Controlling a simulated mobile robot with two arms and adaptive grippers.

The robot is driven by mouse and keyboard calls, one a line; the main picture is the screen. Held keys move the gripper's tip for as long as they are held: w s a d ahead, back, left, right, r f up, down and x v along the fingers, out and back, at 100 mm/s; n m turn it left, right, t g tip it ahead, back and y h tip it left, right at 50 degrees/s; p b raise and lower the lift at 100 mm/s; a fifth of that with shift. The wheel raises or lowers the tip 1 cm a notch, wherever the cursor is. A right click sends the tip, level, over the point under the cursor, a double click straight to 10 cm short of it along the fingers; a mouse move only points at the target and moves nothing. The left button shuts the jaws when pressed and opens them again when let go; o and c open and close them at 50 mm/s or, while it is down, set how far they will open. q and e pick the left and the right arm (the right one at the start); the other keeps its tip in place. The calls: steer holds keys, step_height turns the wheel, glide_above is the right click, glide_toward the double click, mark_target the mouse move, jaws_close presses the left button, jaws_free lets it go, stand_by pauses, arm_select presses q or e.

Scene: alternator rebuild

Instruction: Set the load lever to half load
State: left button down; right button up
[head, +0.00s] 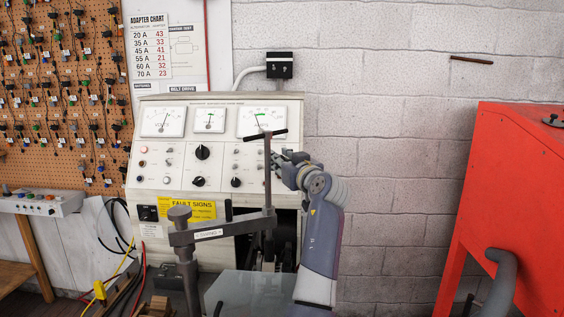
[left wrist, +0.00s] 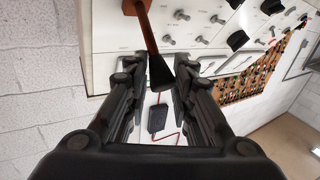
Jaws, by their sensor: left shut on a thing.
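The load lever shows in the left wrist view as a brown shaft with a dark grip (left wrist: 158,72), near the panel's edge. My left gripper (left wrist: 155,92) has its fingers on either side of that grip and is shut on it. My right gripper is not in view.
A grey clamp arm (head: 222,228) stands in front of the bench below the T-bar rod. A red cabinet (head: 515,200) stands at the right. A grey button box (head: 42,203) is at the left.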

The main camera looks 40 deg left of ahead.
arm_select(q)
steer(key=c, duration=1.5)
jaws_free()
steer(key=shift+s+f+g, duration=0.15)
steer(key=shift+f+g, duration=0.15)
steer(key=shift+f, duration=0.35)
steer(key=shift+o, duration=0.4)
steer(key=shift+s+a+r, duration=0.1)
steer(key=shift+a+r, duration=0.05)
steer(key=shift+r, duration=0.15)
steer(key=v, duration=1.2)
steer(key=shift+s, duration=0.1)
